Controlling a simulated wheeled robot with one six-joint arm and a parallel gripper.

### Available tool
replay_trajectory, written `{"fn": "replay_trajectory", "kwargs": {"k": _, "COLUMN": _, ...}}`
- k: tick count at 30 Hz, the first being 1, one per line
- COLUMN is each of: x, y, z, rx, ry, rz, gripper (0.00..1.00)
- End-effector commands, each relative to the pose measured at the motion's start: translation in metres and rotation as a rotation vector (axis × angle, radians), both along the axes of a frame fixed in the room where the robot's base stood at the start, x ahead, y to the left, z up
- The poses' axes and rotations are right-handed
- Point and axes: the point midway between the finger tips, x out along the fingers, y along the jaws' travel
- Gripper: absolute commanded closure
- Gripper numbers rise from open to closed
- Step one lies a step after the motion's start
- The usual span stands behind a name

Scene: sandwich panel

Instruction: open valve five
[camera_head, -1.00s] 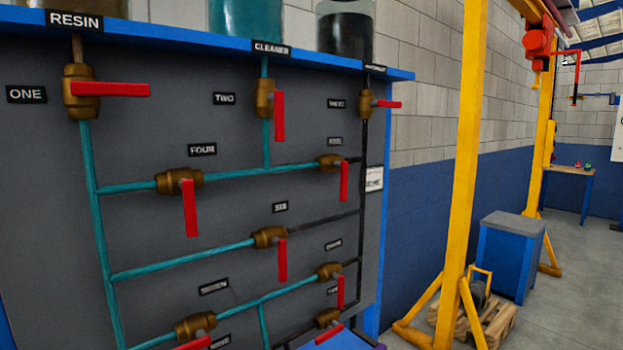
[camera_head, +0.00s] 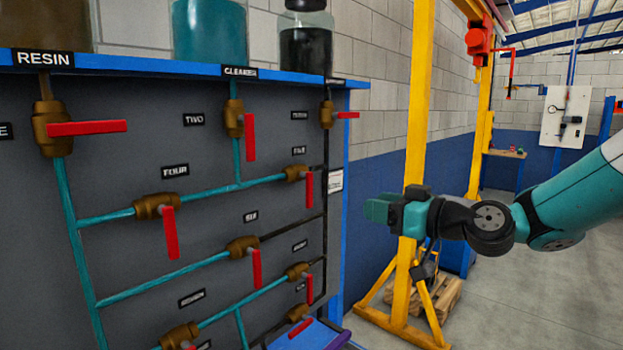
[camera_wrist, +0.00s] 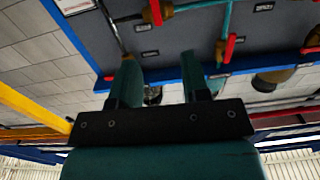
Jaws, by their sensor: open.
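Valve five is a brass valve (camera_head: 296,173) in the upper right of the panel in the head view, under its small "FIVE" label (camera_head: 299,150). Its red handle (camera_head: 309,189) hangs straight down, across the nearly level pipe. My gripper (camera_head: 375,208) is to the right of the panel's blue edge, in front of the yellow frame, apart from the valve and empty. The wrist view is upside down and shows the two gripper fingers (camera_wrist: 160,78) spread apart. Parts of the panel with red handles show beyond them; I cannot tell which is valve five there.
The grey panel (camera_head: 120,265) carries several other brass valves with red handles, close around valve five. Jars (camera_head: 210,30) stand on its blue top shelf. A yellow frame (camera_head: 417,120) stands right of the panel, with a wooden pallet (camera_head: 440,298) at its foot. Open floor lies at the right.

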Motion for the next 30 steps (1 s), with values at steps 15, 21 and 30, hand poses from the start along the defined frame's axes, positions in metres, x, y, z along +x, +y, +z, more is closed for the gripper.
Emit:
{"fn": "replay_trajectory", "kwargs": {"k": 15, "x": 0.059, "y": 0.067, "z": 0.007, "rx": 0.017, "ry": -0.023, "rz": -0.011, "gripper": 0.57}}
{"fn": "replay_trajectory", "kwargs": {"k": 21, "x": 0.086, "y": 0.102, "z": 0.007, "rx": 0.017, "ry": -0.024, "rz": -0.012, "gripper": 0.57}}
{"fn": "replay_trajectory", "kwargs": {"k": 30, "x": 0.11, "y": 0.131, "z": 0.003, "rx": 0.016, "ry": -0.023, "rz": -0.014, "gripper": 0.57}}
